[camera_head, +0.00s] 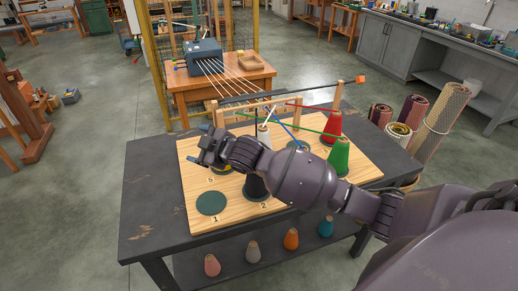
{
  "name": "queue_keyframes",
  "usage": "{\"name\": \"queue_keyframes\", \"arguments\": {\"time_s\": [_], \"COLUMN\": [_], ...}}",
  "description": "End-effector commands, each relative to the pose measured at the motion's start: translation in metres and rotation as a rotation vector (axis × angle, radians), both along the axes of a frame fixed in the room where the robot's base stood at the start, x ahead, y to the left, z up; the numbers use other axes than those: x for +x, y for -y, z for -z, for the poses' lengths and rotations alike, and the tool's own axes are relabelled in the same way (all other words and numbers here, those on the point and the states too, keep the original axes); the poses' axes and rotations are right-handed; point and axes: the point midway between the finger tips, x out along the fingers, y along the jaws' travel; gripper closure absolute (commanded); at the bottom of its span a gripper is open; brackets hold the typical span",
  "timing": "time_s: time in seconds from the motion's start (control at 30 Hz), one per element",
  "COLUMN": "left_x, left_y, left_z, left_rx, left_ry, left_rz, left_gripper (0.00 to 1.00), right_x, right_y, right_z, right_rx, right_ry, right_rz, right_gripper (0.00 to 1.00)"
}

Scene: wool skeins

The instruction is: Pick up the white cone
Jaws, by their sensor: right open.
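The white cone (263,136) stands upright on the wooden board (188,180), partly hidden behind my right arm. My right gripper (207,154) reaches over the board from the right. It is open, to the left of the white cone and apart from it. A yellowish thing (221,169) shows just below the gripper, mostly hidden. My left gripper is not in view.
A red cone (333,127) and a green cone (339,158) stand at the board's right, with coloured yarns above. A dark cone (255,188) is partly under my arm. The round pad marked 1 (211,203) is bare. Several cones, one orange (291,239), stand on the lower shelf.

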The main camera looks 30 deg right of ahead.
Motion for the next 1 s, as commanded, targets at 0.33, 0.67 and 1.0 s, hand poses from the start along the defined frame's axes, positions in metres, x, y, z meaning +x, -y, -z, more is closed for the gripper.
{"name": "queue_keyframes", "arguments": {"time_s": [0.33, 0.67, 1.0], "left_x": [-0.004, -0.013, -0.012], "left_y": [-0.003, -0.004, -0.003], "left_z": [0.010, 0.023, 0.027], "left_rx": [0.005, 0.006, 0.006], "left_ry": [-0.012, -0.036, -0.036], "left_rz": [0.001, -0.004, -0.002], "left_gripper": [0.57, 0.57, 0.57], "right_x": [0.038, 0.050, 0.037], "right_y": [0.041, 0.129, 0.197], "right_z": [0.020, 0.016, -0.016], "right_rx": [-0.578, -1.199, -1.473], "right_ry": [-0.166, -0.474, -0.726], "right_rz": [-0.116, -0.409, -0.736], "right_gripper": [0.19, 0.19, 0.19]}}
